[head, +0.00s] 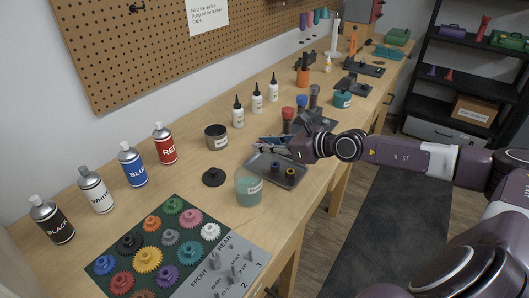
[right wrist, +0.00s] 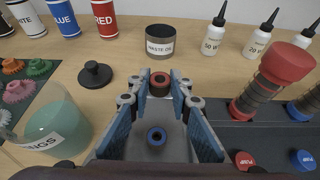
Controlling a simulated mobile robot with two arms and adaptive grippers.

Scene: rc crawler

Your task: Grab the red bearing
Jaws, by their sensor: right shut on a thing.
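The red bearing (right wrist: 160,82) is a dark red ring with a dark centre, held between the fingertips of my right gripper (right wrist: 160,84) in the right wrist view. The blue fingers are closed on its two sides. In the head view, my right gripper (head: 263,146) reaches in from the right over the grey tray (head: 258,171), and its fingers hide the red bearing there. A blue bearing (right wrist: 156,136) sits on the tray, and it also shows in the head view (head: 275,167) beside another small bearing (head: 290,172). My left gripper is not in view.
A waste oil cup (head: 216,137) stands behind the tray, with a black knob-like part (head: 213,177) and a teal cup (head: 249,189) to its left and front. Oil bottles (head: 257,98) and red-capped and blue-capped shocks (head: 288,118) stand close by. A gear mat (head: 165,245) lies at front left.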

